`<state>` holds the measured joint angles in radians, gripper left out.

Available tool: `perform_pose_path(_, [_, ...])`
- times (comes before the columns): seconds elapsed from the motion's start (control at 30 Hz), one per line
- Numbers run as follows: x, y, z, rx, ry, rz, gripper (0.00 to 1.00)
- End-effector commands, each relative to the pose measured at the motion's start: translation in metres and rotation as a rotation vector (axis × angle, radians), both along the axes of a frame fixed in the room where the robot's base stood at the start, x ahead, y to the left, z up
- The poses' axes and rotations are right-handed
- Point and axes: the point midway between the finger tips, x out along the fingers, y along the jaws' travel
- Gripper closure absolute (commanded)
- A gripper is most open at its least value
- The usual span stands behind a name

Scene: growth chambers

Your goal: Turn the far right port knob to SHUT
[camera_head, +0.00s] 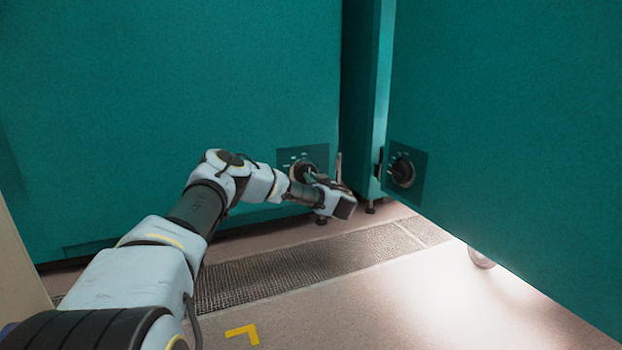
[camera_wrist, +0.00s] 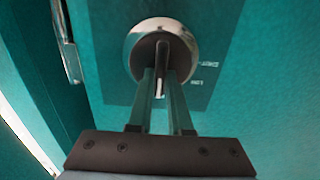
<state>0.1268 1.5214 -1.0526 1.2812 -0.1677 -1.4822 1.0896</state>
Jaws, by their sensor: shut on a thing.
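A round port knob (camera_head: 302,166) sits on a dark label plate low on the teal chamber front behind my arm. In the wrist view the knob (camera_wrist: 162,42) shows a bright metal rim and a dark grip bar across it. My gripper (camera_head: 310,174) reaches it from the front. In the wrist view the two fingers of my gripper (camera_wrist: 160,78) are closed on either side of the bar. Small white labels, seen upside down, lie right of the knob there; one seems to read SHUT. The knob's exact pointer setting is hard to tell.
A second dark knob (camera_head: 402,171) is on the chamber (camera_head: 510,130) at the right. An upright metal handle (camera_head: 338,166) stands close right of the gripped knob. A floor grate (camera_head: 300,262) runs below, and a yellow floor mark (camera_head: 243,334) is near. The floor at right is clear.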

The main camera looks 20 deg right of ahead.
Motion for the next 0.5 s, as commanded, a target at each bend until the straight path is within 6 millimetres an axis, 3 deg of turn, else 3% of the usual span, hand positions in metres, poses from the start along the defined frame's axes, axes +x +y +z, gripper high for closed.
perform_pose_path(0.5, [-0.0009, 0.0001, 0.0095, -0.150, -0.021, -0.002, 1.00])
